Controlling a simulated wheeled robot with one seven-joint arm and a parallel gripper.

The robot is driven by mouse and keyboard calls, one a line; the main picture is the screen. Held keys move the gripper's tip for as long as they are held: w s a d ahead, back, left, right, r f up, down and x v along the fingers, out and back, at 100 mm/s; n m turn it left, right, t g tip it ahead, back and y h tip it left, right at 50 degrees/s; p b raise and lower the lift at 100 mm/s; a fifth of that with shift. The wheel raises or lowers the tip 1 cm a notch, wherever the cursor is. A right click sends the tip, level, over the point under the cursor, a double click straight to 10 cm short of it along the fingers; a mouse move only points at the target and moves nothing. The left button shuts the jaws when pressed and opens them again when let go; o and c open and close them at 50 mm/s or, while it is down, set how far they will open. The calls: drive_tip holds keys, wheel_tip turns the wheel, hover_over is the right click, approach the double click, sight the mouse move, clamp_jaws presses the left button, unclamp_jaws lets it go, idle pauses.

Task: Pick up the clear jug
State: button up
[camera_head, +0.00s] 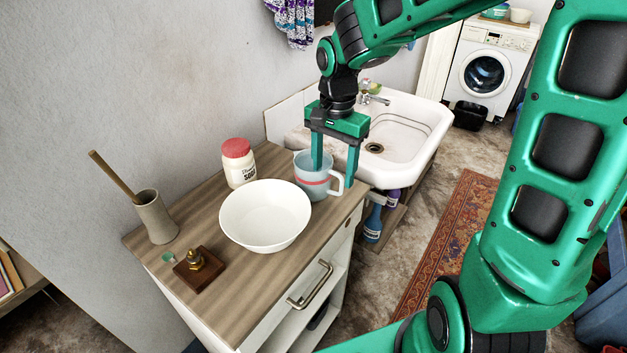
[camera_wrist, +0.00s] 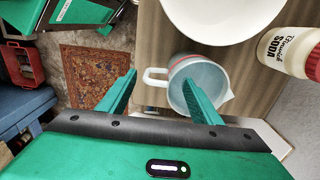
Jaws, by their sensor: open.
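The clear jug (camera_head: 309,185) stands upright on the wooden top of the cabinet, near its right end. It is a pale bluish see-through cup with a red band and a white handle on the right. My gripper (camera_head: 334,177) points down over it with the fingers apart. One finger overlaps the jug's mouth and appears to reach inside; the other is outside, beyond the handle. In the wrist view, the jug (camera_wrist: 208,72) has its handle between the fingers of my gripper (camera_wrist: 160,78). I cannot tell whether either finger touches the jug.
A white bowl (camera_head: 265,213) sits close beside the jug. A red-lidded soda jar (camera_head: 238,165) stands behind it. A brush holder (camera_head: 155,217) and a brass piece on a wooden block (camera_head: 198,270) are farther left. The sink (camera_head: 405,130) adjoins the cabinet's right end.

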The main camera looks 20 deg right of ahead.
sight(334, 192)
drive_tip(key=shift+s+d+f, duration=0.1)
drive_tip(key=shift+f, duration=1.45)
drive_tip(key=shift+d+f, duration=0.1)
drive_tip(key=shift+f, duration=1.45)
clamp_jaws()
